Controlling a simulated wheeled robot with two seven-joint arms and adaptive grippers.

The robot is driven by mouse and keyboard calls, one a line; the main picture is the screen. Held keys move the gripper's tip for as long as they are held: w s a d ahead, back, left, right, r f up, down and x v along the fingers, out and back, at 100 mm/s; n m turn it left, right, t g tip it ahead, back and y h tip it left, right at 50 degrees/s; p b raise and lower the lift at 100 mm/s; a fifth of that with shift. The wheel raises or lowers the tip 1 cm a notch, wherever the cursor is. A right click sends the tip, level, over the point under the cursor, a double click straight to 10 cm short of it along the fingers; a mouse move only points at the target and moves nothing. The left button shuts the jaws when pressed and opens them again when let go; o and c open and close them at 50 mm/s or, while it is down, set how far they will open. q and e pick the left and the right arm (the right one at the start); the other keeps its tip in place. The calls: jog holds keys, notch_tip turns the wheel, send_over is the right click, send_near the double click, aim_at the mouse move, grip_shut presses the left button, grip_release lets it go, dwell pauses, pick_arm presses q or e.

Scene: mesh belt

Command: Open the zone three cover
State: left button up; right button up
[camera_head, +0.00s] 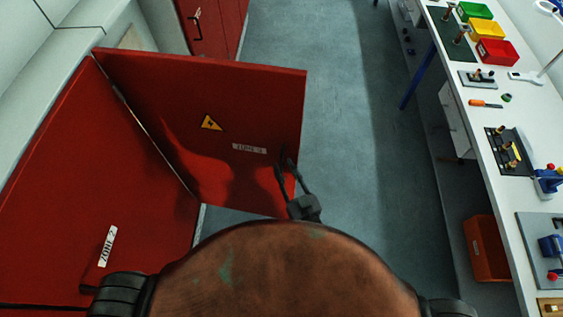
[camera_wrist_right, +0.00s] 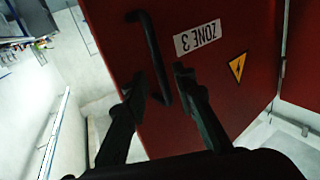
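The zone three cover (camera_head: 225,95) is a red panel with a yellow warning triangle and a white label. In the head view it stands out at an angle into the aisle, beside the zone two cover (camera_head: 75,205). My right gripper (camera_head: 285,166) is at its free edge, fingers apart. In the right wrist view the cover (camera_wrist_right: 215,90) shows its upside-down ZONE 3 label and black bar handle (camera_wrist_right: 150,50). One end of the handle lies between the open fingertips (camera_wrist_right: 160,82); I cannot tell whether they touch it. My left gripper is out of view.
A white workbench (camera_head: 470,98) with bins and tools runs along the right. An orange-red crate (camera_head: 487,248) sits under it. The grey floor (camera_head: 345,120) between bench and cover is clear. Another red panel with a handle (camera_head: 197,27) stands further back.

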jog(key=v, duration=0.9)
